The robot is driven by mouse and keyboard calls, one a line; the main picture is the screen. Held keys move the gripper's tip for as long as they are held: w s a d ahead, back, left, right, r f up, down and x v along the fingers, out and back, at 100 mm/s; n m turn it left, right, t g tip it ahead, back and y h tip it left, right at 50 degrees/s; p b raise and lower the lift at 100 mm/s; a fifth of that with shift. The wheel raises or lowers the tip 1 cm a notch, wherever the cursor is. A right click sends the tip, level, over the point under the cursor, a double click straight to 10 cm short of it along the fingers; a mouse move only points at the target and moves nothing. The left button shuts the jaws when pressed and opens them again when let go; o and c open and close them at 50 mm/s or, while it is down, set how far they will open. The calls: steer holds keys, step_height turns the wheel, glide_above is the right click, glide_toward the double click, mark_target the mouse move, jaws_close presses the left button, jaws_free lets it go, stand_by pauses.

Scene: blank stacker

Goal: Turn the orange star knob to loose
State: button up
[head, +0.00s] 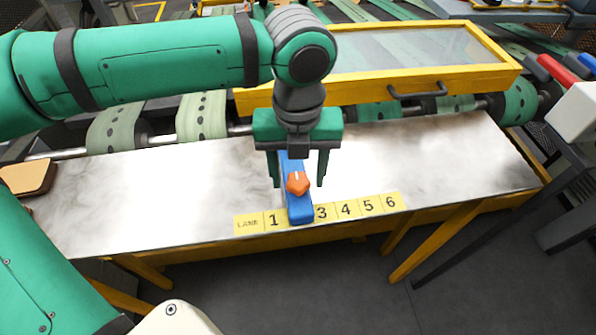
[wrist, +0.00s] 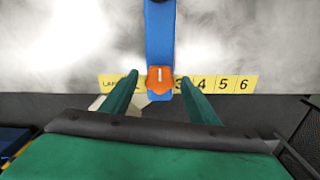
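The orange star knob (head: 297,183) sits on top of a blue bar (head: 300,211) lying on the metal table, over the place between lane numbers 1 and 3. A pale line on the knob shows in the wrist view (wrist: 160,79), pointing up toward the far end of the bar. My gripper (head: 297,182) is open, its two green fingers apart on the left and right of the bar. In the wrist view the fingertips (wrist: 160,80) stand either side of the knob with a gap on each side. I see no contact with the knob.
A yellow lane strip (head: 357,208) runs along the table's front edge. A yellow-framed clear cover (head: 400,52) with a dark handle stands behind the table (head: 420,150). A tan block (head: 27,178) lies at the left end. The table's right part is clear.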

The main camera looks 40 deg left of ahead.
mark_target(298, 180)
step_height(298, 180, up, 11)
stand_by(0.6)
steer(key=shift+f, duration=0.1)
stand_by(0.3)
